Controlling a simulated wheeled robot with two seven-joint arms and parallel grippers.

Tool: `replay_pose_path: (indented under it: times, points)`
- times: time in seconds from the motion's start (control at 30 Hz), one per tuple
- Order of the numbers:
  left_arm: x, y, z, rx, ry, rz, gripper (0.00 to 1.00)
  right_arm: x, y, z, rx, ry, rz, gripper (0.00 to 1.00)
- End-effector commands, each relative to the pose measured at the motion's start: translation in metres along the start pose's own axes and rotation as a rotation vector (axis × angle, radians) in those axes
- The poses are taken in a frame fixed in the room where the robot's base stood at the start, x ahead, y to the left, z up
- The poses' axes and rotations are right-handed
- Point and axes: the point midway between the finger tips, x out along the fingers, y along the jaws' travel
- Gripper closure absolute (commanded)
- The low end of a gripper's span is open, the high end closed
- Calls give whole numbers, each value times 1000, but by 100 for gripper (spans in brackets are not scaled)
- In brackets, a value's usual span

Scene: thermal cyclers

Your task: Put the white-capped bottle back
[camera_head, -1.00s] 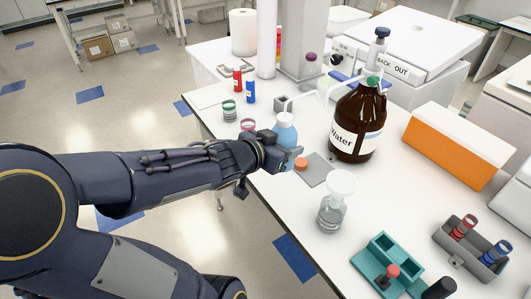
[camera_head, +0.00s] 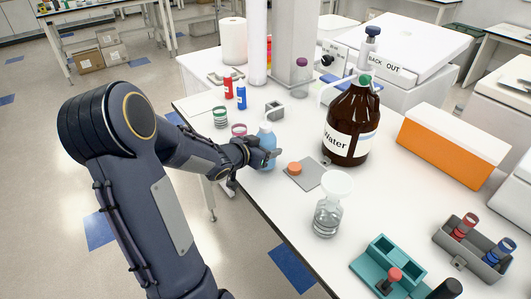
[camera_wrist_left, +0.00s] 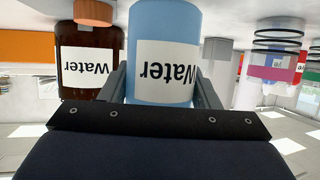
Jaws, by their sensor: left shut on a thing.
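A light-blue bottle (camera_head: 267,142) with a pale top is at the left edge of the white bench. My left gripper (camera_head: 268,155) is shut around its body. In the left wrist view, which is upside down, the blue bottle (camera_wrist_left: 163,60) shows a white "Water" label between the two fingers. The bottle looks upright. Its base is at or just above the bench; I cannot tell whether it touches. The fingers and wrist hide part of its lower side. My right gripper is not in view.
An orange disc (camera_head: 295,168) lies on a grey pad (camera_head: 305,176) right of the bottle. A brown "Water" bottle (camera_head: 350,120) stands behind it. A clear bottle (camera_head: 328,216) with a white top stands in front. Ringed items (camera_head: 220,118) stand to the left.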

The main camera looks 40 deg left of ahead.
Motion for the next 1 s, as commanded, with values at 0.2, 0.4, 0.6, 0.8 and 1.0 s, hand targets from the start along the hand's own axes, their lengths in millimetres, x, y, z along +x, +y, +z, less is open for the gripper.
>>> replay_pose_path:
  times: [0.2, 0.4, 0.6, 0.8, 1.0]
  points:
    - [4, 0, 10, 1, 3, -1, 53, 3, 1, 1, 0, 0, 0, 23]
    - [5, 0, 12, 1, 3, 0, 53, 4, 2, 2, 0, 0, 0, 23]
    - [6, 0, 14, 0, 0, 0, 29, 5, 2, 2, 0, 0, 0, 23]
    - [6, 0, 14, 0, 0, 0, 22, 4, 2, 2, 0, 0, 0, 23]
    - [3, 0, 8, 1, 1, -1, 22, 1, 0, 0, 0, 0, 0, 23]
